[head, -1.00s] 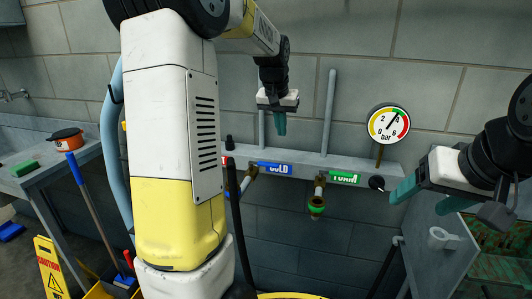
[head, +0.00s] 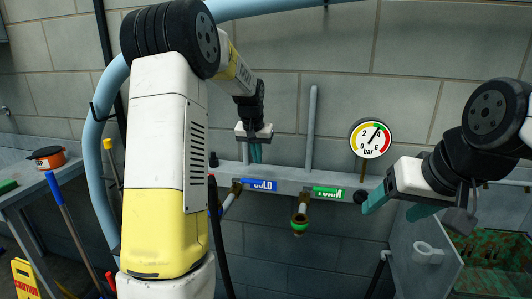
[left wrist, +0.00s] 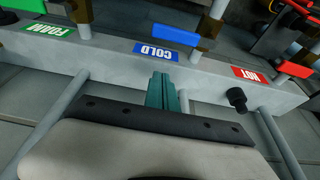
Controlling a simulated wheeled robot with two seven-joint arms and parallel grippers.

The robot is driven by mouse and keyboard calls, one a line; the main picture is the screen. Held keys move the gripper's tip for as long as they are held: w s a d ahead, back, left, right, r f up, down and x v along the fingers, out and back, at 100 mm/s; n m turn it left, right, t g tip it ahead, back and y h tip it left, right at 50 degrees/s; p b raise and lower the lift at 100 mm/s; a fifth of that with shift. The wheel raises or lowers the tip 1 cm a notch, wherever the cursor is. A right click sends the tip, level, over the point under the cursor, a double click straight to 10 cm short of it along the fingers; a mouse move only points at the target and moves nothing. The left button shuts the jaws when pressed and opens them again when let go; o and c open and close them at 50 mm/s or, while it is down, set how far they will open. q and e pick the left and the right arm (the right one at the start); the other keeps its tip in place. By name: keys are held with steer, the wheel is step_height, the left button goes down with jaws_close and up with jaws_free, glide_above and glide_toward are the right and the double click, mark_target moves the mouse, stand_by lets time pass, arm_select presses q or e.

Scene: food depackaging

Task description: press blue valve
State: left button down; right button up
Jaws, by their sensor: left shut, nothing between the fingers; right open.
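The blue valve handle (left wrist: 175,35) shows in the left wrist view, on a pipe fitting just beyond the COLD label (left wrist: 157,51). In the head view I see the blue COLD label (head: 258,185) on the grey ledge; I cannot make out the handle clearly there. My left gripper (head: 256,156) is shut and empty, pointing down just above the ledge behind that label. In the left wrist view its teal fingers (left wrist: 160,90) overlap the ledge, short of the blue handle and apart from it. My right gripper (head: 393,207) is open and empty at the right, below the gauge.
A green FOAM valve (head: 300,225) hangs right of COLD. Vertical pipes (head: 311,130) rise behind the ledge. A pressure gauge (head: 370,138) is on the wall.

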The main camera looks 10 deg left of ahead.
mark_target(260, 175)
arm_select(q)
steer(key=x, duration=0.6)
steer(key=shift+s, duration=0.1)
steer(key=shift+s+a+r, duration=0.1)
steer(key=shift+s+r, duration=0.05)
steer(key=shift+s, duration=0.85)
steer(key=shift+s+r, duration=0.15)
steer(key=shift+s, duration=0.9)
steer(key=shift+s, duration=0.1)
